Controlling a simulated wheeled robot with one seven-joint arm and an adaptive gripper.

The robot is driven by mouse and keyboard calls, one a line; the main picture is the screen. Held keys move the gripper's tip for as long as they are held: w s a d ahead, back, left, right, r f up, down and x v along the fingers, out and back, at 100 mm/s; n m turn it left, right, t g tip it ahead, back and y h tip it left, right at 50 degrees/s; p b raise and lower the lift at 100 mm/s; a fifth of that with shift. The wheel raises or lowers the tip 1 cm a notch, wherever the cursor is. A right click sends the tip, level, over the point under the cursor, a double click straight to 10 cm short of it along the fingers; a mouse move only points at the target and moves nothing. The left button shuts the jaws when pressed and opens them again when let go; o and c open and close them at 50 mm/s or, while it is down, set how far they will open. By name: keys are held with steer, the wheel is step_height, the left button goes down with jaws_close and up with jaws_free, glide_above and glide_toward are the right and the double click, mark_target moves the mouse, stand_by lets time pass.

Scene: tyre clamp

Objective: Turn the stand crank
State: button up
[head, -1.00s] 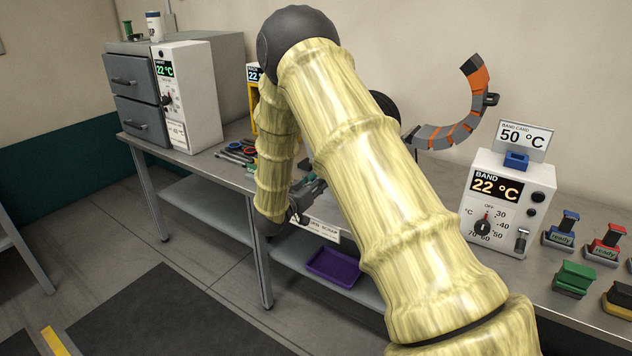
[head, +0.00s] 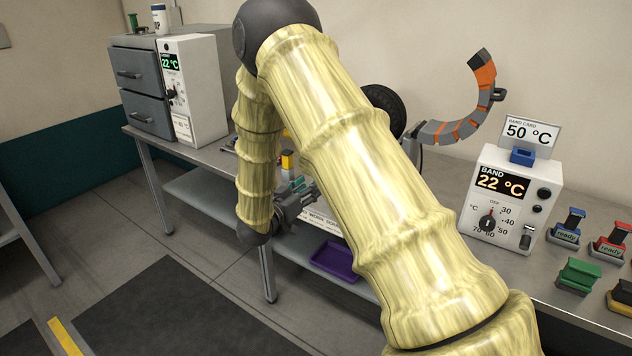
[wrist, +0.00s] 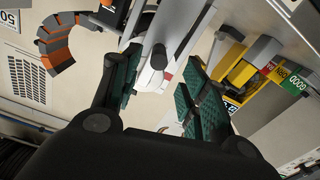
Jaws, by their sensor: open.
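My gripper (head: 297,194) is at the front of the workbench, partly behind my own arm in the head view. In the wrist view my gripper (wrist: 163,60) is open, with green ribbed pads on both fingers. A grey-and-white post-like part (wrist: 155,72) shows between and beyond the fingers; I cannot tell whether it is the crank or whether anything touches it. The stand is mostly hidden behind my arm in the head view. A black tyre (head: 386,105) shows behind my arm, beside an orange and grey segmented curved band (head: 460,128), which also shows in the wrist view (wrist: 54,42).
A white band controller (head: 505,205) stands right of the tyre, with several coloured stamp-like blocks (head: 578,275) farther right. A yellow and grey device (wrist: 240,70) is close to the right finger. A purple tray (head: 335,262) lies on the lower shelf. A grey drawer cabinet (head: 140,80) stands at left.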

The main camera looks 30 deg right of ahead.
steer(key=shift+v, duration=2.3)
steer(key=shift+d, duration=0.1)
steer(key=s+a+f+n+y, duration=0.3)
steer(key=s+f+y, duration=0.15)
steer(key=f, duration=0.45)
steer(key=s+a+f+n+y+p, duration=0.1)
steer(key=s+a+f+n+y, duration=0.15)
steer(key=s+f, duration=0.5)
steer(key=s+a+f+n+y, duration=0.3)
steer(key=f+y, duration=0.1)
steer(key=f, duration=0.7)
steer(key=s+a+f+g+y, duration=0.2)
steer(key=s+a, duration=0.1)
steer(key=s, duration=0.7)
steer(key=s+a+f+n+g+y, duration=0.1)
steer(key=s+a+f+g+y, duration=0.1)
steer(key=s, duration=0.8)
steer(key=s+a+f+n+g+y+p, duration=0.1)
steer(key=s+a+f, duration=0.3)
steer(key=s, duration=0.6)
steer(key=shift+g+y, duration=0.4)
steer(key=shift+g, duration=0.5)
